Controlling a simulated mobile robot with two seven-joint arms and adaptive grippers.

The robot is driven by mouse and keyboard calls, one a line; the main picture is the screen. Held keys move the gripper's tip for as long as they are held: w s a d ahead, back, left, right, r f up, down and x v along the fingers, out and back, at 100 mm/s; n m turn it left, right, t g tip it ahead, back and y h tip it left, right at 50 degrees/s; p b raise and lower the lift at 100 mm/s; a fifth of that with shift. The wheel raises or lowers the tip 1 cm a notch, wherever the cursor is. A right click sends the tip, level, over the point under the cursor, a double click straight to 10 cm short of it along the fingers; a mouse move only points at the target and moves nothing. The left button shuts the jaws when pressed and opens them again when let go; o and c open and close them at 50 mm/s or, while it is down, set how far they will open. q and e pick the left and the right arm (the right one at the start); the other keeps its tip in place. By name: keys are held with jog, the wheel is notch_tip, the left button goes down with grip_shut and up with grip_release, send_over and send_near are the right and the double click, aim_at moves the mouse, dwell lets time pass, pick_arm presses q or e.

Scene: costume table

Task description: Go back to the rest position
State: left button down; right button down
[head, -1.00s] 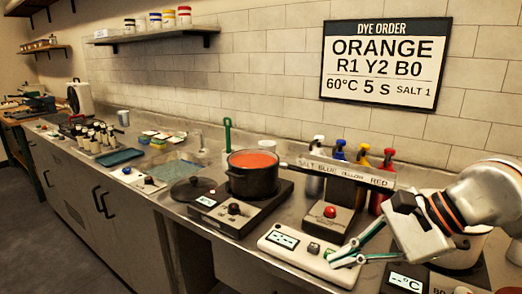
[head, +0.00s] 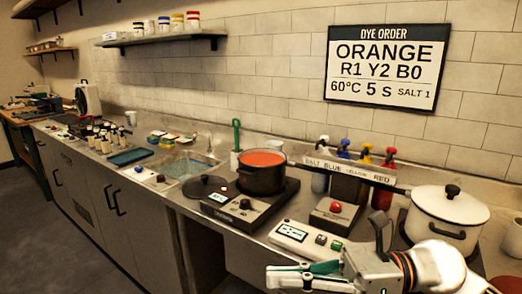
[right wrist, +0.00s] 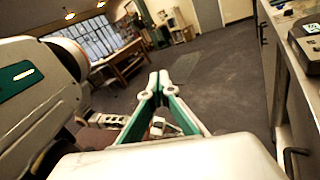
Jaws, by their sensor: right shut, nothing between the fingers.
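My right gripper (head: 290,277) shows at the bottom right of the head view, in front of the counter's front edge. Its fingers are shut with nothing between them, pointing left. In the right wrist view the closed green and white fingers (right wrist: 158,82) point out over the dark floor, with the counter to the right. The gripper touches nothing that I can see. My left gripper is not in the head view.
A black pot of orange liquid (head: 262,182) stands on a hot plate (head: 250,212). A white lidded pot (head: 447,222) stands at the right. A white panel with buttons (head: 305,238) lies near the front edge. Bottles labelled salt, blue, yellow and red stand behind. Floor (right wrist: 220,90) is open.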

jog(key=w+d+f+m+t+h+p, duration=0.1)
jog(key=w+d+f+m+t+h, duration=0.15)
jog(key=f+m+t, duration=0.6)
jog(key=w+d+f+m+t+h, duration=0.2)
jog(key=w+d+m+t, duration=0.15)
jog(key=m, duration=0.95)
jog(key=w+d+f+m+t+h+p, duration=0.1)
jog(key=w+d+f+m+t+h, duration=0.25)
jog(key=m, duration=0.75)
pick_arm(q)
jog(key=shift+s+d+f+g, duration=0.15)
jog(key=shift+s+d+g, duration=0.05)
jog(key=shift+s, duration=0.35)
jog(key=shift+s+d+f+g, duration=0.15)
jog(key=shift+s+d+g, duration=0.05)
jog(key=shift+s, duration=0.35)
pick_arm(e)
jog(key=s+d+f+m+g+h, duration=0.1)
jog(key=s+f+m, duration=0.3)
jog(key=f, duration=0.6)
jog(key=s+d+f+m+g+h, duration=0.2)
jog(key=s+f+m, duration=0.3)
jog(key=s+f, duration=0.3)
jog(key=s+d+f+m+g+h, duration=0.2)
jog(key=s+d+f+m+h, duration=0.2)
jog(key=f, duration=0.8)
jog(key=shift+s+m, duration=0.75)
jog(key=shift+s, duration=0.45)
